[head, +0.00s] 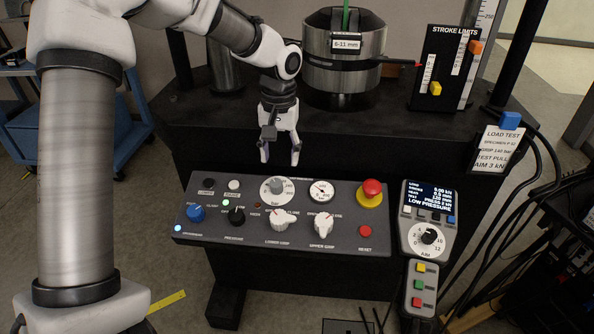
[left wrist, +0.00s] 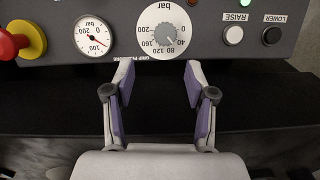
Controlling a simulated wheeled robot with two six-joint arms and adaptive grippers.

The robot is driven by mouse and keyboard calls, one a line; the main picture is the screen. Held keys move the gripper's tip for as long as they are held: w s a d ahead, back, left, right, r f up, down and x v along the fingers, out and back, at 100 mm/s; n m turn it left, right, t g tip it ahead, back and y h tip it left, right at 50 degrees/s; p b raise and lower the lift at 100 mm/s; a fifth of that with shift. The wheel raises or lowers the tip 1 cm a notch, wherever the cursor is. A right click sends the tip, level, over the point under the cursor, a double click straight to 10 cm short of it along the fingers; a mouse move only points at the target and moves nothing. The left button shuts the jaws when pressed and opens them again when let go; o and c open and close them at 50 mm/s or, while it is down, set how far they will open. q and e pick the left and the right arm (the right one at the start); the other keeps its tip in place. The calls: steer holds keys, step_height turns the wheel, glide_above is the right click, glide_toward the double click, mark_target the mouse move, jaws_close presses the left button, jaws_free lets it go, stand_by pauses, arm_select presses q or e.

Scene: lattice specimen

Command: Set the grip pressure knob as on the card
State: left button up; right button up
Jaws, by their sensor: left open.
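The grip pressure knob (head: 277,185) is a grey knob on a white dial marked in bar, on the sloped control panel (head: 345,240). In the left wrist view the knob (left wrist: 165,35) shows upside down, just beyond my fingertips; its exact setting is hard to read. The card (head: 497,150) at the right reads LOAD TEST, GRIP 140 bar, TEST PULL, AIM 3 kN. My left gripper (head: 280,153) is open and empty behind the panel's back edge, pointing down. Its two purple-padded fingers (left wrist: 158,85) are apart and do not touch the knob. My right gripper is not in view.
A pressure gauge (head: 321,191) and a red emergency button (head: 371,190) sit beside the knob. White lower grip (head: 281,221) and upper grip (head: 323,225) handles stand in front. A handset (head: 428,220) displays LOW PRESSURE. A steel cylinder (head: 343,50) stands behind.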

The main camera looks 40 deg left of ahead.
mark_target(276, 181)
arm_select(q)
steer(key=s+f, duration=0.2)
steer(key=f, duration=0.1)
steer(key=shift+s, duration=0.2)
steer(key=f, duration=0.2)
steer(key=f+b, duration=0.1)
steer(key=f, duration=0.1)
steer(key=shift+w, duration=0.4)
steer(key=shift+s, duration=0.15)
steer(key=shift+c, duration=0.4)
jaws_close()
